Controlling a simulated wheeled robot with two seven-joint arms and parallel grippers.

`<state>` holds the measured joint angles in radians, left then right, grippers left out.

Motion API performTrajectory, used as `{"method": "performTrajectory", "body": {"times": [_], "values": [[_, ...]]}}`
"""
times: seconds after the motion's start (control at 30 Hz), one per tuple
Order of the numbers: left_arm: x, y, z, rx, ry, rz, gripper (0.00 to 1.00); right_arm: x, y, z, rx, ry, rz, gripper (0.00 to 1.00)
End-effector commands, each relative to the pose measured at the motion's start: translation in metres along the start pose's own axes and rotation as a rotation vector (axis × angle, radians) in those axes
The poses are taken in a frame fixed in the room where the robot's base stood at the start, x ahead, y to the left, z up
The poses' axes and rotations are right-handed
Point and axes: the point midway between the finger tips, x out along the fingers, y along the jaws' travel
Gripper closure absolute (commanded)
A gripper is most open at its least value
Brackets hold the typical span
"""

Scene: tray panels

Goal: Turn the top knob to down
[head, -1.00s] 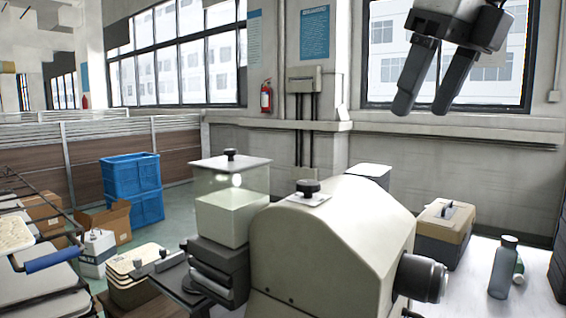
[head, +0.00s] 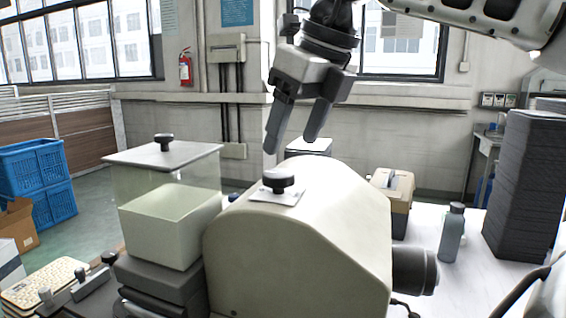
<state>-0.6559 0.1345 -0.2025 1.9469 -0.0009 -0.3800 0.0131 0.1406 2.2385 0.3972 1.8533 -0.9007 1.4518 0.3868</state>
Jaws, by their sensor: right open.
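The top knob (head: 279,181) is a black round knob on a small white plate (head: 263,195), on top of a cream machine housing (head: 300,245) in the middle of the head view. My right gripper (head: 290,146) hangs above and slightly right of the knob, pointing down. Its two grey fingers are apart with nothing between them, and they do not appear to touch the knob. Which way the knob points is hard to tell. My left gripper is not in view.
A clear box with a lid and dark handle (head: 164,141) stands left of the housing. A black cylinder (head: 414,270) sticks out on its right. A grey bottle (head: 451,232), a tan case (head: 391,200) and a tall dark stack (head: 523,185) stand to the right.

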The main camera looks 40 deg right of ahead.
Motion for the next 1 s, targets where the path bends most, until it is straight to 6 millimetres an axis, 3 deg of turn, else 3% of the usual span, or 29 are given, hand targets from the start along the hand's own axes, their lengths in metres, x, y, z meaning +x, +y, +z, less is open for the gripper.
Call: {"method": "performTrajectory", "body": {"times": [0.1,0.3,0.7,0.73,0.9,1.0], "values": [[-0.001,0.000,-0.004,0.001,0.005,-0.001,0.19,0.024,0.000,0.000,-0.001,0.004,0.002,0.36],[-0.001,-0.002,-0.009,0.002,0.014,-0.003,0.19,0.050,0.000,0.000,0.000,0.002,0.000,0.36],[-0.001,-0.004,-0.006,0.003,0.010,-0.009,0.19,0.059,0.000,0.000,0.000,0.000,0.000,0.36],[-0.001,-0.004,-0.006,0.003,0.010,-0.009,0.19,0.059,0.000,0.000,0.000,0.000,0.000,0.38],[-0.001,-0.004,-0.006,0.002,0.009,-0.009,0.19,0.058,0.000,0.000,0.000,0.000,0.000,0.80],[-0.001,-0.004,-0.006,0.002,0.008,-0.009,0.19,0.058,0.000,0.000,0.000,-0.001,0.000,0.80]]}}
